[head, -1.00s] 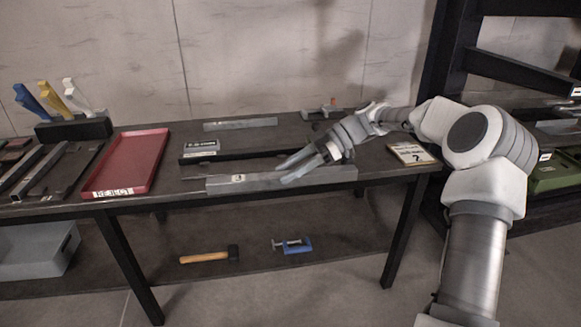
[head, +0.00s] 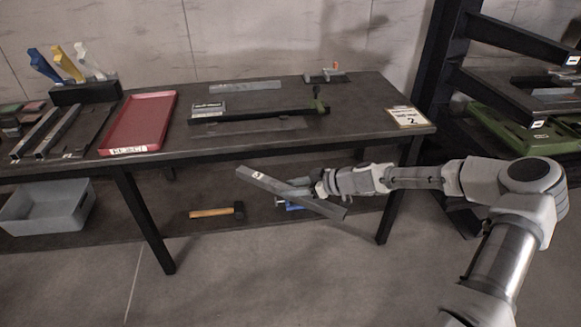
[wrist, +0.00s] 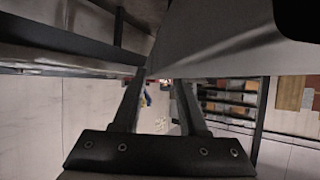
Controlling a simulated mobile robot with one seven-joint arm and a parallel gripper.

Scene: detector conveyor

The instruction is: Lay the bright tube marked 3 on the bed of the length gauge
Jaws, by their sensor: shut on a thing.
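The grey tube marked 3 (head: 277,187) is in my gripper (head: 308,190) in the head view. It hangs in the air in front of the table, slanting down to the right, its white label near the left end. My gripper is shut on it right of its middle. In the wrist view the two fingers of my gripper (wrist: 160,85) reach up to a large grey surface (wrist: 215,45), which seems to be the tube close up. The length gauge (head: 265,114) is a long dark bar with a small display box on the table, apart from the tube. Its bed looks empty.
A red reject tray (head: 140,122) lies left of the gauge. A placard marked 2 (head: 408,117) lies at the table's right end. A grey strip (head: 245,86) and a small clamp-like fixture (head: 325,77) are behind. The table's front edge (head: 220,154) lies between tube and gauge.

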